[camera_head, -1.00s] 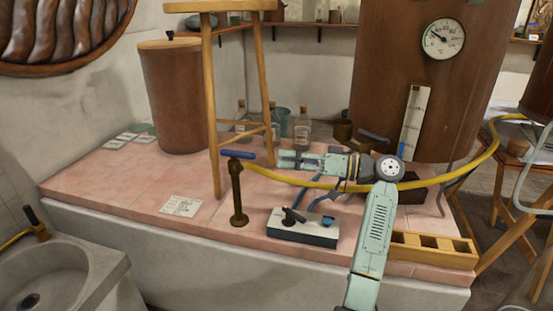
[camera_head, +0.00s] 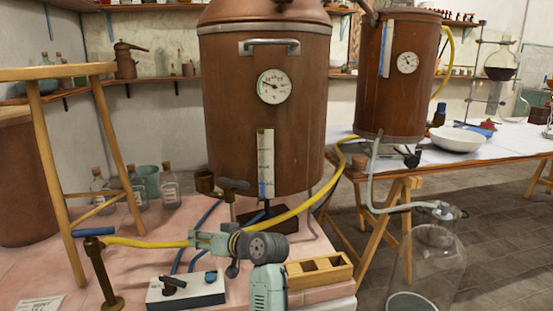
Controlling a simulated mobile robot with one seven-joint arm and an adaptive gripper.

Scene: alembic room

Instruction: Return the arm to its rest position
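My gripper (camera_head: 198,238) is at the end of my arm, low in the head view, left of my round grey wrist joint. It points left over the pink tiled bench (camera_head: 135,222). The yellow hose (camera_head: 150,243) runs up to it and shows again to its right; I cannot tell whether they touch. The fingers are small and seen from the side, so their opening is unclear. I see no separate object held in them.
A wooden stool frame (camera_head: 52,170) and a brown valve post (camera_head: 100,275) with a blue handle stand left. A white box (camera_head: 186,290) and a wooden rack (camera_head: 318,270) lie near my arm. The large copper boiler (camera_head: 225,120) stands behind. Glass bottles (camera_head: 170,190) stand back left.

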